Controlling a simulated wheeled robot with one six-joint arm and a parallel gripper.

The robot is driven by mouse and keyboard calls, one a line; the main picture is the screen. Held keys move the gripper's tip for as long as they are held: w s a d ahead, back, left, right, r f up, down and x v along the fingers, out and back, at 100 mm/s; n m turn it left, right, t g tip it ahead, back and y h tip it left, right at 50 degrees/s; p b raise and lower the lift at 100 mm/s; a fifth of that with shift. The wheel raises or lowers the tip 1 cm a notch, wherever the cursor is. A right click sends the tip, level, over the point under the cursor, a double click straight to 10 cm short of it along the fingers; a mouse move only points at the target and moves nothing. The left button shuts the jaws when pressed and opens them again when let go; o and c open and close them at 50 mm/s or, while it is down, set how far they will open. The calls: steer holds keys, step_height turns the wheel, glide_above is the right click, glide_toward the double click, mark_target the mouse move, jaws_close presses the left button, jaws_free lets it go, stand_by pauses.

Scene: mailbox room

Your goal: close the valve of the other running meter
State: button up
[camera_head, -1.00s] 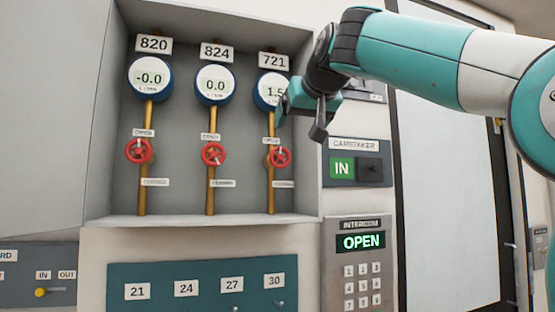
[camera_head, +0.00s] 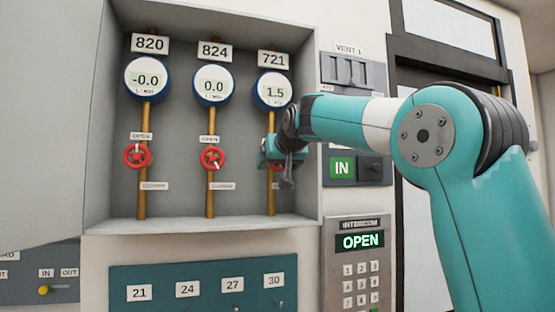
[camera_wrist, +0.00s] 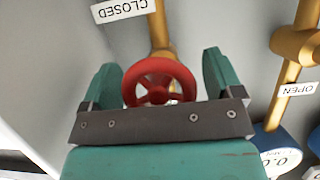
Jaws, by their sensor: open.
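Meter 721 (camera_head: 273,91) reads 1.5. Meter 820 (camera_head: 148,79) reads -0.0 and meter 824 (camera_head: 213,85) reads 0.0. My gripper (camera_head: 277,152) is in front of the 721 pipe and hides most of its valve in the head view. In the wrist view, my open gripper (camera_wrist: 160,79) has one finger on each side of the red valve wheel (camera_wrist: 158,95). I cannot tell whether the fingers touch it. The picture there is upside down, with a CLOSED label (camera_wrist: 123,10) above the wheel. The 820 valve (camera_head: 137,156) and 824 valve (camera_head: 212,158) are uncovered.
The meters sit in a recessed grey box with a bottom ledge (camera_head: 200,225). A caretaker switch panel (camera_head: 357,168) showing IN and an intercom (camera_head: 358,260) showing OPEN are to the right. A teal key panel (camera_head: 195,289) is below.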

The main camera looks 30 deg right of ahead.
steer(key=c, duration=0.9)
